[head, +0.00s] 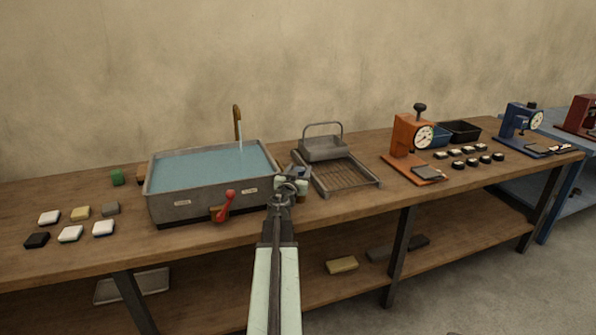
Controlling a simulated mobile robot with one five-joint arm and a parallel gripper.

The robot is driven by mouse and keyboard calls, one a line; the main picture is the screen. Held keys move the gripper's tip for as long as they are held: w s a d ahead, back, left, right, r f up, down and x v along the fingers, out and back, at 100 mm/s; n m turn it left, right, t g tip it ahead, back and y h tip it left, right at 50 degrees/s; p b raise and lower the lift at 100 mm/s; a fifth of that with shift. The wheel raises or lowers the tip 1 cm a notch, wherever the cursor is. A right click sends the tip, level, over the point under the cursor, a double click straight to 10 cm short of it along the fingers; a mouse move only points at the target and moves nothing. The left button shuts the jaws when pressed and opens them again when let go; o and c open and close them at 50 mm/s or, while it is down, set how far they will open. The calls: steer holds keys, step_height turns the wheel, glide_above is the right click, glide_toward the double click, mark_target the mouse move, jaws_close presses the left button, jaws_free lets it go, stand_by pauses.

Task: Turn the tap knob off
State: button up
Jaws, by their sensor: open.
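A metal basin (167,210) full of water stands on the wooden bench. A brass tap (238,121) rises behind it, and a thin stream of water (241,145) falls from it into the basin. A red lever-shaped knob (225,206) on a brass fitting sticks out from the front of the basin, tilted up to the right. My gripper (291,184) is at the basin's right front corner, to the right of the red knob and apart from it. It is open; its fingers are small and partly hidden by the wrist.
A wire-bottomed tray (347,175) with a handled metal box stands right of my gripper. An orange dial press (408,142) and small black-and-white blocks (470,150) are farther right. Several small blocks (80,212) lie on the left. Bench space before the basin is clear.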

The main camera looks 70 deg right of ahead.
steer(key=shift+d, duration=0.15)
steer(key=shift+c, duration=0.2)
steer(key=c, duration=1)
steer(key=shift+c, duration=0.2)
steer(key=shift+t, duration=0.5)
steer(key=n+t+y, duration=0.1)
steer(key=n+t, duration=0.2)
steer(key=shift+s+t, duration=0.15)
steer(key=shift+t, duration=0.15)
steer(key=n+t+y, duration=0.4)
steer(key=t, duration=0.1)
steer(key=n+t+y, duration=0.2)
steer(key=t, duration=0.1)
steer(key=shift+d, duration=0.3)
steer(key=n+t+y, duration=0.1)
steer(key=n+y, duration=0.1)
steer(key=y, duration=0.1)
steer(key=n+t+y, duration=0.2)
steer(key=n+y, duration=0.1)
steer(key=y, duration=0.1)
steer(key=shift+n+y, duration=0.3)
steer(key=shift+a+n+t+y, duration=0.15)
steer(key=shift+n+t+y, duration=0.25)
steer(key=shift+n+y, duration=1.55)
steer(key=shift+w+a+y, duration=0.1)
steer(key=shift+w+y, duration=0.1)
steer(key=shift+y, duration=0.45)
